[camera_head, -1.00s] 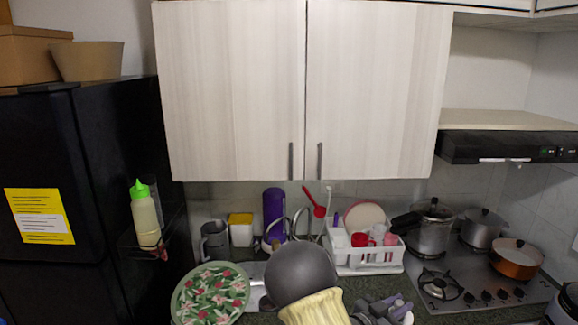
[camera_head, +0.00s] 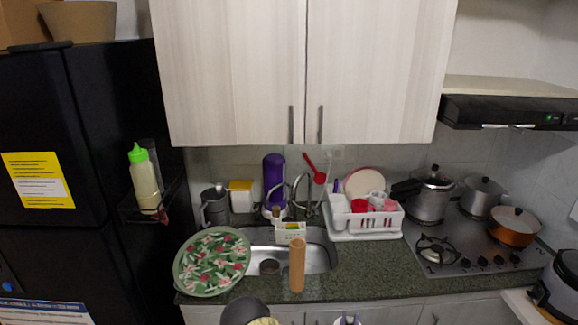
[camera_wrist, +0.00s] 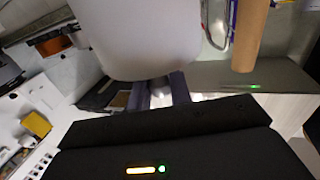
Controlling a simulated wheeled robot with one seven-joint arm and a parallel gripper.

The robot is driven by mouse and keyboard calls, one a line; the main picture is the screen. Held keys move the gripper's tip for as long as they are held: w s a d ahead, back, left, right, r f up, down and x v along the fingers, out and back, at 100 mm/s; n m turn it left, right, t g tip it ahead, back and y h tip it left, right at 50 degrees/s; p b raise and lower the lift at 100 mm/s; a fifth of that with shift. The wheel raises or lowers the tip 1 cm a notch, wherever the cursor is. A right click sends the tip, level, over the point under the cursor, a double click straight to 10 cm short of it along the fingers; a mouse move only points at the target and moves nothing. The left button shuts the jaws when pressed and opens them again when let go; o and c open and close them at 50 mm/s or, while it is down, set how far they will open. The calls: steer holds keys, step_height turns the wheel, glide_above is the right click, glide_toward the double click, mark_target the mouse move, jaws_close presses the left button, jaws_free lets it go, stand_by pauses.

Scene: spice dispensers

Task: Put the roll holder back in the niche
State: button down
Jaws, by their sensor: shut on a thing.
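My gripper (camera_wrist: 161,92) shows in the wrist view, its two grey fingers shut on a large smooth white rounded body, which I take to be the roll holder (camera_wrist: 150,42). The fingertips are partly hidden by it. A tan brown cylinder (camera_wrist: 252,35) stands out to its right in that view; I cannot tell whether it is joined to the white body. In the head view a similar brown cylinder (camera_head: 297,266) appears upright in front of the sink. The gripper and white body are mostly below the head view's lower edge. I cannot make out the niche.
The green counter (camera_head: 375,268) has bare room right of the sink (camera_head: 318,258). A floral round tray (camera_head: 212,262) lies on the left. A white dish rack (camera_head: 362,224), the stove (camera_head: 470,250) with pots and the black fridge (camera_head: 85,170) surround it.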

steer(key=s+a+f+n+y, duration=0.2)
steer(key=s+f+n+y, duration=0.1)
steer(key=f, duration=0.4)
steer(key=shift+s+f+t+y, duration=0.35)
steer(key=shift+s+y, duration=0.15)
steer(key=shift+y, duration=0.3)
steer(key=shift+d, duration=0.1)
